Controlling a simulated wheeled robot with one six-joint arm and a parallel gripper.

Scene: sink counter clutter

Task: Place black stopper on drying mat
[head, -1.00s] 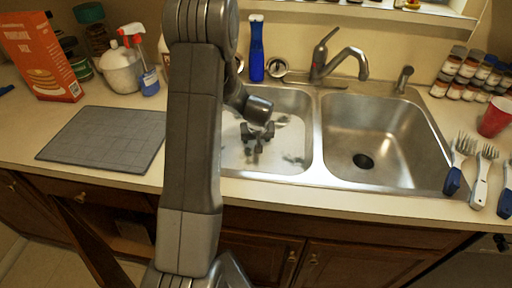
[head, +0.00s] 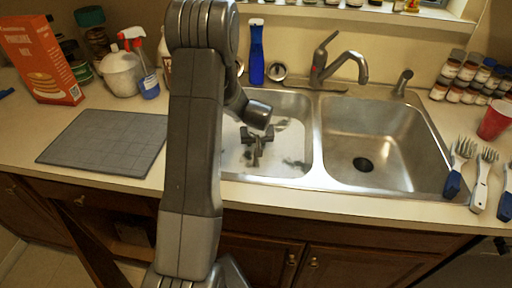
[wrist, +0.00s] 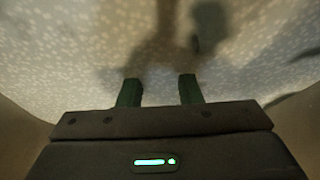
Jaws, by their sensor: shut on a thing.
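My gripper (head: 256,155) is low in the left sink basin (head: 290,165), over its pale, speckled bottom. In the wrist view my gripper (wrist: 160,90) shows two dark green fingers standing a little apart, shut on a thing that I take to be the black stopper. The stopper's outline is not clear in either view; dark shadows lie on the basin bottom around the fingertips. The grey drying mat (head: 105,142) lies flat and bare on the counter, left of the sink and of my arm.
The right basin (head: 375,140) is empty, with a dark drain. The faucet (head: 335,62) and a blue bottle (head: 256,52) stand behind the sink. A spray bottle (head: 147,75) and a pancake mix box (head: 42,60) stand behind the mat.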

